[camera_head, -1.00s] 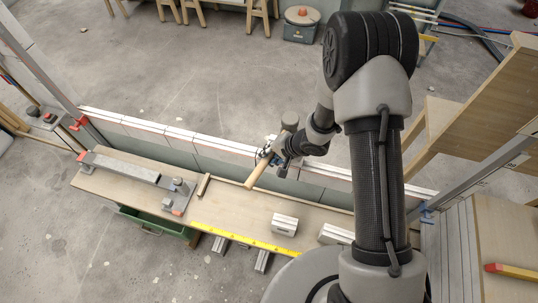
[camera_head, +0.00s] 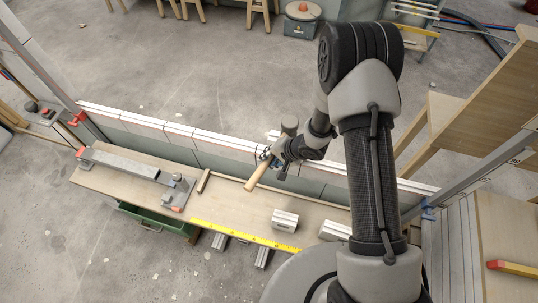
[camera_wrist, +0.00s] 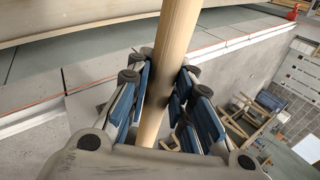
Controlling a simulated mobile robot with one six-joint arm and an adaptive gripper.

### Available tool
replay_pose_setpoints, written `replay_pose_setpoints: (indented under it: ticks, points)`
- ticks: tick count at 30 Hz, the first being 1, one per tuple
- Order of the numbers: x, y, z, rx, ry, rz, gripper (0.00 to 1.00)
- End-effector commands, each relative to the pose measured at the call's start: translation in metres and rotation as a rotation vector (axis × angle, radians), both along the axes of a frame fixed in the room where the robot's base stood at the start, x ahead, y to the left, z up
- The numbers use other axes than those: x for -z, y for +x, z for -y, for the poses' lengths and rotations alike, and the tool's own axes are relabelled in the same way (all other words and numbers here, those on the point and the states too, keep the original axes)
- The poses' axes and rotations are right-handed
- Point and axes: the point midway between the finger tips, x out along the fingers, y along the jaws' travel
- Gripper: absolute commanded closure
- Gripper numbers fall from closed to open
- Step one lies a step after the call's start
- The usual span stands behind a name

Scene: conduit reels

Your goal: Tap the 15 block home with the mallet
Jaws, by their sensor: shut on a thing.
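My gripper (camera_head: 274,160) is shut on the pale wooden handle of the mallet (camera_head: 257,177), above the bench's back edge near the block row. In the wrist view, the handle (camera_wrist: 172,62) runs between the blue-padded fingers (camera_wrist: 160,100) and out past the top edge. A row of white-topped grey blocks (camera_head: 180,131) forms a low wall behind the bench. I cannot read numbers on them, so I cannot tell which is the 15 block. My arm hides part of the row's right side.
The wooden bench (camera_head: 230,211) carries a grey metal bar tool (camera_head: 125,165), a yellow rule (camera_head: 240,235) and two loose light blocks (camera_head: 285,220) (camera_head: 335,231). Upright posts (camera_head: 50,75) stand at the row's ends.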

Motion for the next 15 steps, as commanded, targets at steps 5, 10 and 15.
replay_pose_setpoints:
  ticks: [5,10,15]
  points:
    - [-0.006,0.001,0.0,-0.001,0.001,0.004,1.0]
    - [-0.02,0.001,-0.001,-0.001,0.001,0.004,1.0]
    - [-0.037,0.001,0.0,-0.001,0.001,0.004,1.0]
